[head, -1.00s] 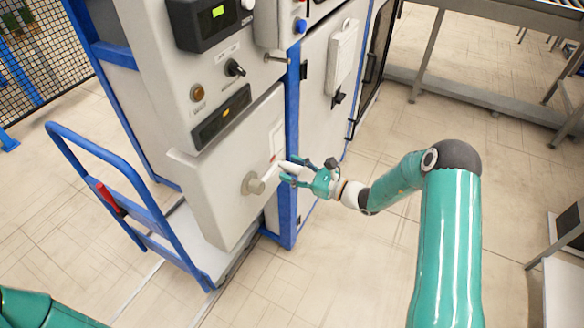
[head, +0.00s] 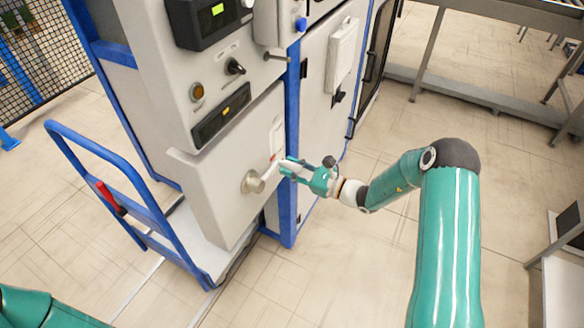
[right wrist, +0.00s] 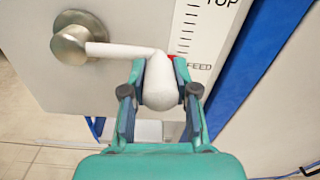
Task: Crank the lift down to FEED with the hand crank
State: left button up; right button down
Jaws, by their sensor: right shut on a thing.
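The hand crank's round metal hub (head: 252,182) sits on the front of the grey lift cabinet, and its arm points up and right in the head view. In the right wrist view the hub (right wrist: 72,46) is at left, and the white crank arm (right wrist: 115,50) runs right to a pale rounded handle (right wrist: 160,85). My right gripper (head: 287,168) is shut on this handle, with one finger on each side. A printed scale (right wrist: 198,40) has TOP above and FEED below. A red marker (right wrist: 171,57) shows just above FEED level, partly hidden behind the handle and finger. My left gripper is out of view.
A control panel with a green display (head: 217,10), a black knob (head: 235,67) and an amber button (head: 197,91) is above the crank. A blue-handled cart (head: 105,150) stands at left. A conveyor frame (head: 470,95) is at back right. Floor between is clear.

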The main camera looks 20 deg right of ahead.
aim_at(295, 167)
notch_tip(295, 167, up, 2)
jog(key=n+b, duration=0.3)
jog(key=shift+r, duration=0.2)
jog(key=shift+a+r+n+b, duration=0.1)
jog(key=shift+r+n+b, duration=0.2)
jog(key=shift+r, duration=0.1)
jog(key=shift+s+a+r+n, duration=0.1)
jog(key=shift+r+n, duration=0.2)
jog(key=shift+r, duration=0.1)
jog(key=c, duration=0.9)
grip_release()
jog(key=shift+s, duration=0.1)
jog(key=shift+o, duration=0.2)
jog(key=shift+s+d+f, duration=0.1)
jog(key=shift+s+d, duration=0.25)
jog(key=shift+s, duration=0.05)
jog(key=v, duration=1.1)
